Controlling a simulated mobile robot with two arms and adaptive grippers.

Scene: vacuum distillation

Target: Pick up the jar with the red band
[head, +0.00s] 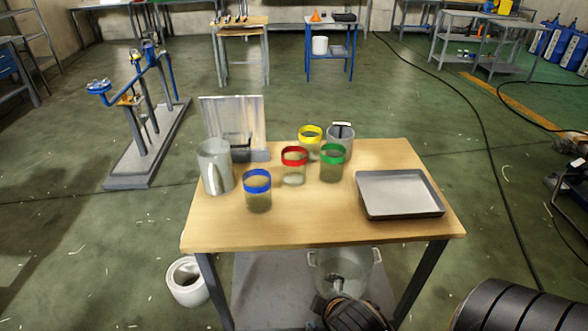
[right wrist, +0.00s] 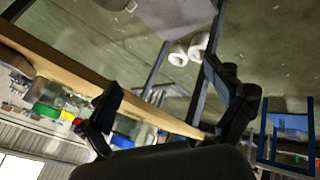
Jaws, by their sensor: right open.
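The jar with the red band (head: 293,168) stands upright on the wooden table, a clear jar with pale contents. A blue-banded jar (head: 257,192) stands front left of it, a green-banded jar (head: 332,164) to its right, and a yellow-banded jar (head: 310,142) behind it. My right gripper (head: 338,287) is low at the table's front, below the tabletop and apart from the jars. In the right wrist view its fingers (right wrist: 170,105) are spread and empty; a small bit of red (right wrist: 77,122) shows beyond the table edge. My left gripper is not in view.
A large clear pot (head: 345,268) sits on the lower shelf. The front middle of the tabletop is clear.

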